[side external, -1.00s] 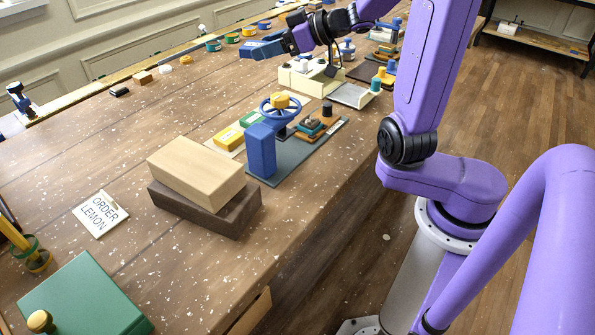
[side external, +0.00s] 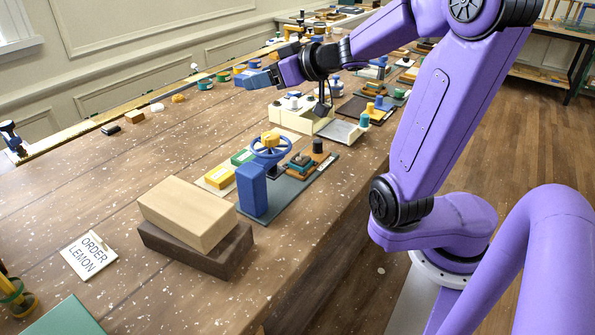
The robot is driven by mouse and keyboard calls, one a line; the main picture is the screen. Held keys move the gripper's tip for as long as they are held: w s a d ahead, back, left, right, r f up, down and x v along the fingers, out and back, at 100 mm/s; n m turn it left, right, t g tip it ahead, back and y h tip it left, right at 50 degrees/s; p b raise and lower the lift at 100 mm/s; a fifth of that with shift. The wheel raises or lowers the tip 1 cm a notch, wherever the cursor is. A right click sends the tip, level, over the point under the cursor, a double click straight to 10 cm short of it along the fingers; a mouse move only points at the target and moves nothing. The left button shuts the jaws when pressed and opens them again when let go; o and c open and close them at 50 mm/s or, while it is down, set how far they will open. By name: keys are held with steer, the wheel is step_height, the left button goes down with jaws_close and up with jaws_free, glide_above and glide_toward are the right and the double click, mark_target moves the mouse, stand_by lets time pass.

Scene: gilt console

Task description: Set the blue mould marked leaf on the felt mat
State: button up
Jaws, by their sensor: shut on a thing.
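My gripper (side external: 275,73) is at the far part of the long wooden bench, left of the cream machine. It is shut on a blue block-like piece (side external: 254,79), held on its left side. The piece looks like the blue mould, but no leaf mark can be read from here. I cannot tell how high it is above the bench. A dark flat mat (side external: 351,109) lies beyond the cream machine, and a dark green-grey mat (side external: 285,195) lies nearer under a blue-wheeled device. I cannot tell which, if either, is the felt mat.
The cream machine (side external: 292,120) stands close to my gripper's right. Several small coloured rolls (side external: 205,84) line the bench's back edge. The bench's (side external: 130,175) left middle is mostly clear.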

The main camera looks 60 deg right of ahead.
steer(key=w+d+f+n+g+y, duration=0.1)
steer(key=w+d+f+n+y, duration=0.2)
steer(key=w+f+n+y, duration=0.15)
steer(key=s+d+f+n+g+y, duration=0.5)
steer(key=s+n+g+y, duration=0.1)
steer(key=s, duration=0.4)
steer(key=shift+d+n+g+y, duration=0.2)
steer(key=shift+n+g+y, duration=0.15)
steer(key=shift+n+g, duration=0.55)
steer(key=shift+f, duration=0.2)
steer(key=shift+t, duration=0.3)
steer(key=shift+w+f, duration=0.1)
steer(key=shift+f, duration=4.65)
steer(key=shift+f, duration=0.1)
steer(key=o, duration=1.1)
